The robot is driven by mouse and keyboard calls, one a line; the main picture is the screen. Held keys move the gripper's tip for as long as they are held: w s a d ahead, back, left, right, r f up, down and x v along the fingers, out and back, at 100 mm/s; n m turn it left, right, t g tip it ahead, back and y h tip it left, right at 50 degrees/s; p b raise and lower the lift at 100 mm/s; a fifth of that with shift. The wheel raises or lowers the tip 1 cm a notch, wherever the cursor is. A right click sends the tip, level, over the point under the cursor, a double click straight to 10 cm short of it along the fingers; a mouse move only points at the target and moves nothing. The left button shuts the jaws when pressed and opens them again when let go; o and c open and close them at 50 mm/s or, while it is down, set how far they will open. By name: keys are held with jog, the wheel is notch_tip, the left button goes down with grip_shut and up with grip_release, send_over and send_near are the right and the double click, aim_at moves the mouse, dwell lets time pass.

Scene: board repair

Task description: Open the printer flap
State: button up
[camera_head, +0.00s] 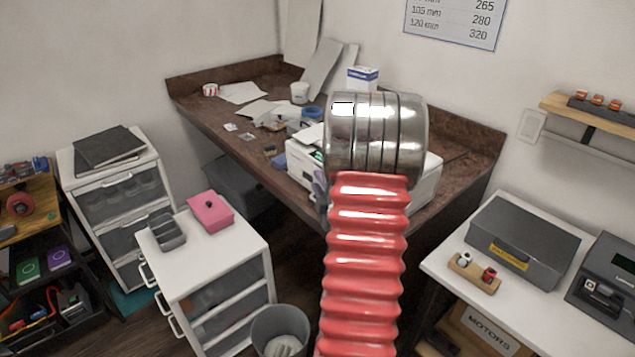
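The white printer (425,188) stands on the brown corner desk, near its front edge. My red bellows arm and its metal end cover most of the printer. Only its left part and a strip at its right side show, and I cannot make out the flap or whether it is open. My gripper is not visible in this view; it is hidden behind the metal part of my arm or out of sight.
The brown desk (222,125) holds papers, a white cup (299,92) and a blue-white box (362,78). A white drawer unit (235,262) with a pink box (210,212) stands at left front. A grey bin (280,325) stands on the floor. A white table (450,245) with a grey case (522,242) is at right.

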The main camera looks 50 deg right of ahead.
jog(key=shift+s+d, duration=0.1)
jog(key=shift+s, duration=0.05)
jog(key=shift+c, duration=0.5)
grip_shut()
jog(key=shift+f, duration=0.1)
dwell(0.8)
